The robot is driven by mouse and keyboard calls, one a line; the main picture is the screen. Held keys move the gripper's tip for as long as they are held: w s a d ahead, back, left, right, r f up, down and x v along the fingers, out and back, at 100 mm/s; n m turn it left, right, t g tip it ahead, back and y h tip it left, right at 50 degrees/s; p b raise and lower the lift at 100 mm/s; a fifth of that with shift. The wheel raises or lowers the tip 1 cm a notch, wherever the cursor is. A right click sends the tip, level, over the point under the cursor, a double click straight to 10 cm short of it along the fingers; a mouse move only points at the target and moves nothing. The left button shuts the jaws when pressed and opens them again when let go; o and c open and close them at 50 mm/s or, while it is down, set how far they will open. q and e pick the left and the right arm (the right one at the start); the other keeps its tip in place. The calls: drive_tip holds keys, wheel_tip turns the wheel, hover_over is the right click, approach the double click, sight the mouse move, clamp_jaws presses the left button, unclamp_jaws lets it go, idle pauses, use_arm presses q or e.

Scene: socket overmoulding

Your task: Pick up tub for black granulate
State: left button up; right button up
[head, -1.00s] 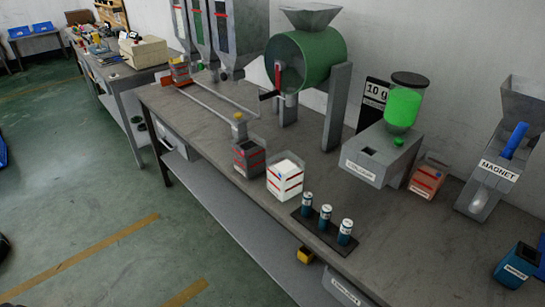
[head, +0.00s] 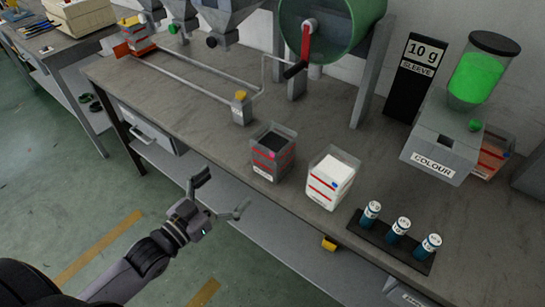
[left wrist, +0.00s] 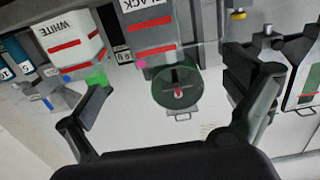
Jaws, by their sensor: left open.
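The tub for black granulate (head: 268,163) is a clear square tub with red stripes and dark contents. It stands upright near the front edge of the bench in the head view. In the left wrist view the tub (left wrist: 150,38), with part of a "BLACK" label showing, is at the top, between the directions of the two fingers. My left gripper (head: 221,196) is open and empty, in front of the bench edge, left of the tub and apart from it. Its spread fingers also show in the left wrist view (left wrist: 172,82). My right gripper is not in view.
A white-filled tub (head: 325,187) stands close to the right of the black one. Farther right is a dark holder (head: 384,243) with three small bottles. A metal post with a yellow top (head: 240,108) stands behind left. The bench (head: 185,125) is clear left of the tub.

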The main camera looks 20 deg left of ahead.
sight(261, 153)
use_arm(q)
drive_tip(key=x, duration=0.3)
drive_tip(key=p+x, duration=0.1)
drive_tip(key=x, duration=0.3)
drive_tip(key=r+x, duration=0.1)
drive_tip(key=x, duration=0.3)
drive_tip(key=shift+d+r, duration=0.1)
drive_tip(key=shift+d, duration=0.3)
drive_tip(key=p+x, duration=0.1)
drive_tip(key=x, duration=0.4)
drive_tip(key=shift+d, duration=0.25)
drive_tip(key=shift+w+d, duration=0.15)
drive_tip(key=shift+w, duration=0.3)
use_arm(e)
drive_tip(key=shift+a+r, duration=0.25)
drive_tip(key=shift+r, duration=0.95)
use_arm(q)
drive_tip(key=shift+s, duration=0.1)
